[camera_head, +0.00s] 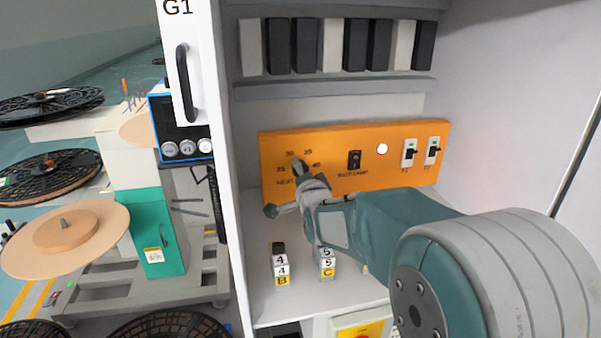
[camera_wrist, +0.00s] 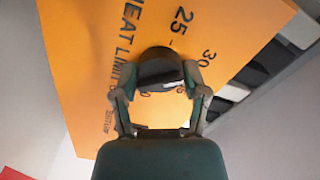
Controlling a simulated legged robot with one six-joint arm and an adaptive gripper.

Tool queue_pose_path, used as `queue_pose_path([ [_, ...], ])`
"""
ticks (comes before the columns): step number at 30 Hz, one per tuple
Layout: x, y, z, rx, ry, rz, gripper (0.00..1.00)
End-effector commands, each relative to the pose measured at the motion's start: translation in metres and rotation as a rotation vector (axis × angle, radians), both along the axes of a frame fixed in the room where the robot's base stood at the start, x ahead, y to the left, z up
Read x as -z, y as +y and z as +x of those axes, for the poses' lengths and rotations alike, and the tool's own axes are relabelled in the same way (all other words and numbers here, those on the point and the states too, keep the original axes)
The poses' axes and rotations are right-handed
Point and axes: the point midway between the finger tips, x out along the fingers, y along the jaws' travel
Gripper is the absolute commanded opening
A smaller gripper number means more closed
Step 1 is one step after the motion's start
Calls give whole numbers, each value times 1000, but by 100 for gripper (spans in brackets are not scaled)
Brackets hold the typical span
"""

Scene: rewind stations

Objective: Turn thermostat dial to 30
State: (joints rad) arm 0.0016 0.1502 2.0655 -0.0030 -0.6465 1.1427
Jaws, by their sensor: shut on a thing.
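The orange panel (camera_head: 345,186) with the heat limit scale faces me inside the cabinet. The marks 25, 30, 35 and 40 show above the dial in the head view. In the wrist view, the dark rounded thermostat dial (camera_wrist: 160,66) sits between the fingertips of my gripper (camera_wrist: 161,78). The fingers are shut on it from both sides, with the marks 25 and 30 close by. In the head view, my gripper (camera_head: 286,187) is at the panel's left end and partly covers the dial. I cannot make out which mark the dial points to.
The panel also has a black switch (camera_head: 354,160), a white lamp (camera_head: 382,149) and two breakers (camera_head: 409,152) to the right. Stacked labelled blocks (camera_head: 281,268) stand on the shelf below my arm. The open white door (camera_head: 187,60) bounds the left side.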

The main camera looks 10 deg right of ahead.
Motion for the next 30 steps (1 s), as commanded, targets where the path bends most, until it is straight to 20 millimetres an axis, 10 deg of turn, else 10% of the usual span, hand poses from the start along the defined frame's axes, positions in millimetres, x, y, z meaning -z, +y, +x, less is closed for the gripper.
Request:
queue_pose_path([
  [25,4,0,0,1,8,132,10],
  [26,4,0,0,1,8,132,71],
  [27,4,0,0,1,8,132,89],
  [30,3,0,0,1,6,132,90],
])
